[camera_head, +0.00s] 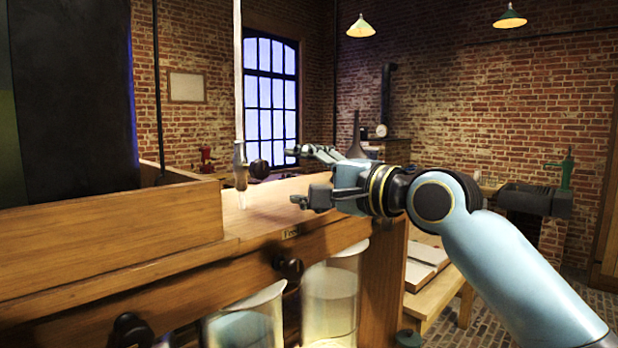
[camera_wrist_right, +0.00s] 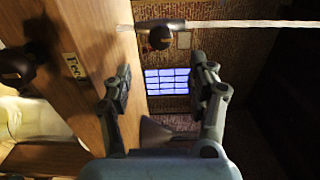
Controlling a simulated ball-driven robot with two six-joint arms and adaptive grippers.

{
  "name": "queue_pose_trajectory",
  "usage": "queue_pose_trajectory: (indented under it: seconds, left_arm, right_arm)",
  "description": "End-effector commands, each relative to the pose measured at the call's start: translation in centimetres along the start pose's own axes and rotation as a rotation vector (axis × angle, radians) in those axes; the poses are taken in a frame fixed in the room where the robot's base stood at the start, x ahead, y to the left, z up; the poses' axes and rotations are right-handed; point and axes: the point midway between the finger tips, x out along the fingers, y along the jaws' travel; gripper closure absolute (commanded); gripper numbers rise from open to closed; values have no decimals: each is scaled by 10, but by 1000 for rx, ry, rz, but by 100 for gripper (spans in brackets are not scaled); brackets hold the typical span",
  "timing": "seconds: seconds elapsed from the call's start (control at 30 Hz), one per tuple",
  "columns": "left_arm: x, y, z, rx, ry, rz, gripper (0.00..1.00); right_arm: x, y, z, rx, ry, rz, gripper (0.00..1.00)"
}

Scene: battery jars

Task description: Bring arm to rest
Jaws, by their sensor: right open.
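My right gripper (camera_head: 308,176) is open and empty in the head view, with its arm (camera_head: 505,245) coming in from the lower right. Its fingers point left, beside the wooden bench top (camera_head: 275,207). In the right wrist view, the two fingers of the right gripper (camera_wrist_right: 162,85) stand apart with nothing between them. My left gripper is not in view.
Glass jars (camera_head: 331,297) (camera_head: 247,322) stand below the bench's front ledge, near dark knobs (camera_head: 289,267). A wooden box wall (camera_head: 110,235) fills the left.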

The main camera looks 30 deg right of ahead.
Motion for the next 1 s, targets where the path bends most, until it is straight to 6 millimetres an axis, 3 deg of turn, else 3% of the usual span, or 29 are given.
queue_pose_trajectory:
  seconds: [0.17, 0.67, 0.77, 0.83, 0.93, 1.0]
  left_arm:
    - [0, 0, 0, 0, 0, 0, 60]
    - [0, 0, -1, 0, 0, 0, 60]
    - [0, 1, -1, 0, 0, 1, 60]
    - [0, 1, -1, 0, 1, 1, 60]
    - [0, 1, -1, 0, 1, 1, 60]
    - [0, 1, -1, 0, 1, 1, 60]
  right_arm:
    - [-13, 0, 1, 0, -2, 1, 42]
    - [-14, 2, 1, -7, -1, 7, 42]
    - [-21, 25, 6, -80, 3, 71, 42]
    - [-34, 57, 13, -195, 2, 168, 42]
    - [-70, 121, 25, -436, -32, 377, 42]
    - [-105, 165, 34, -621, -90, 542, 42]
